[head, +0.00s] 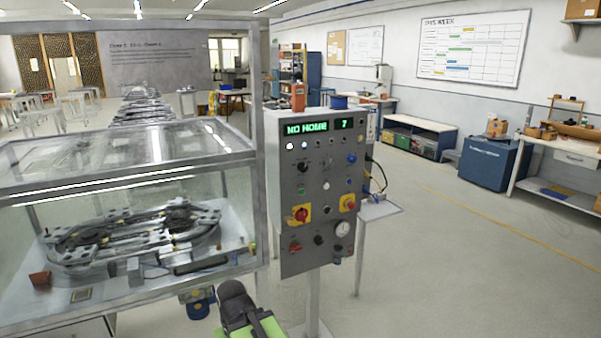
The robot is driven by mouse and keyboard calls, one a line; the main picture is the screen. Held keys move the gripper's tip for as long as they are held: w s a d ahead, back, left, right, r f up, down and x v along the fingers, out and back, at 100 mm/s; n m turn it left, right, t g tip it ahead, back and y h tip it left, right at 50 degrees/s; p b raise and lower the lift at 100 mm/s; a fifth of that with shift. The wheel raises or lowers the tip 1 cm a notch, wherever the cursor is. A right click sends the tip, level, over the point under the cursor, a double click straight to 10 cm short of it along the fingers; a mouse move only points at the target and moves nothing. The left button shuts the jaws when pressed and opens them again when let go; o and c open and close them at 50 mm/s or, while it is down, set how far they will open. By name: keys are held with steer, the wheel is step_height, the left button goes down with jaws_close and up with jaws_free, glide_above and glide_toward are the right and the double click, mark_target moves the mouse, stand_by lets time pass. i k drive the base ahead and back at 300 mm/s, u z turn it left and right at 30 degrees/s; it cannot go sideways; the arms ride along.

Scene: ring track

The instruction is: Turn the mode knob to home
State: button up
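A grey control panel (322,190) stands upright right of centre in the head view. Its green display (320,127) reads "NO HOME" and "7". Below are several knobs and buttons: a black knob (303,167) at upper left, a blue knob (351,158) at upper right, and another black knob (319,240) lower down. Labels are too small to read, so I cannot tell which is the mode knob or where it points. My gripper (235,299) appears as a dark shape above a green part at the bottom, below and left of the panel, apart from it. Its fingers cannot be made out.
A glass-covered case (130,165) with a ring track (135,232) inside stands left of the panel. Red knobs on yellow plates (301,213) are on the panel.

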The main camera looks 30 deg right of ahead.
mark_target(302, 167)
steer(key=z, duration=0.05)
steer(key=i, duration=0.95)
